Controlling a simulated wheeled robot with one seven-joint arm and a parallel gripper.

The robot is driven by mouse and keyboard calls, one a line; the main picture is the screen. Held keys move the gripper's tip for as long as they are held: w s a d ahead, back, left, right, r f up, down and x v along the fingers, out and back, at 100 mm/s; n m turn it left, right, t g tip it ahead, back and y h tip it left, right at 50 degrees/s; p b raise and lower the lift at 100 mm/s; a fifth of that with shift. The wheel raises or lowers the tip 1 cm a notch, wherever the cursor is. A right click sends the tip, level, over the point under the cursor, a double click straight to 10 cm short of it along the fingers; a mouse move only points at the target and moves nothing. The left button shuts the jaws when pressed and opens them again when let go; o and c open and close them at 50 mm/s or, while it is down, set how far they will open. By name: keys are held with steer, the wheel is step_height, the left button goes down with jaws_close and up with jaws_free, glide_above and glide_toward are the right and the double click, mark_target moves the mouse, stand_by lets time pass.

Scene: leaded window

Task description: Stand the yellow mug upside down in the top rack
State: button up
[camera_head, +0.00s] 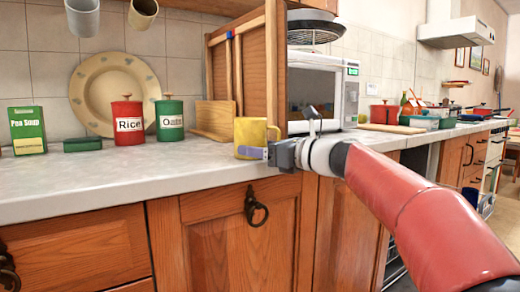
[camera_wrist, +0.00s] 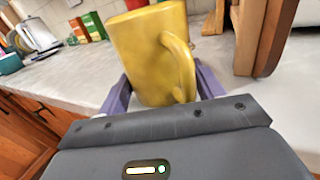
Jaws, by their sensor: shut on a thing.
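The yellow mug (camera_head: 251,133) is over the front part of the counter in the head view, just in front of the wooden panel. It fills the middle of the wrist view (camera_wrist: 145,55), its handle curving toward the camera's right. My gripper (camera_head: 262,153) is shut on the mug, with a purple finger on each side of it (camera_wrist: 160,90). Which end of the mug is the open one cannot be told. Whether its lower end touches the counter is unclear. The top rack is not clearly seen; a dark opening (camera_head: 391,248) under the counter shows little of its inside.
A tall wooden panel (camera_head: 258,75) and a microwave (camera_head: 322,88) stand behind the mug. Red (camera_head: 128,124) and green (camera_head: 169,120) canisters, a plate (camera_head: 100,78) and a soup box (camera_head: 27,131) line the wall. The counter's front left (camera_head: 80,180) is clear.

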steer(key=shift+f, duration=0.35)
steer(key=shift+f, duration=0.1)
steer(key=o, duration=1.4)
steer(key=shift+c, duration=0.2)
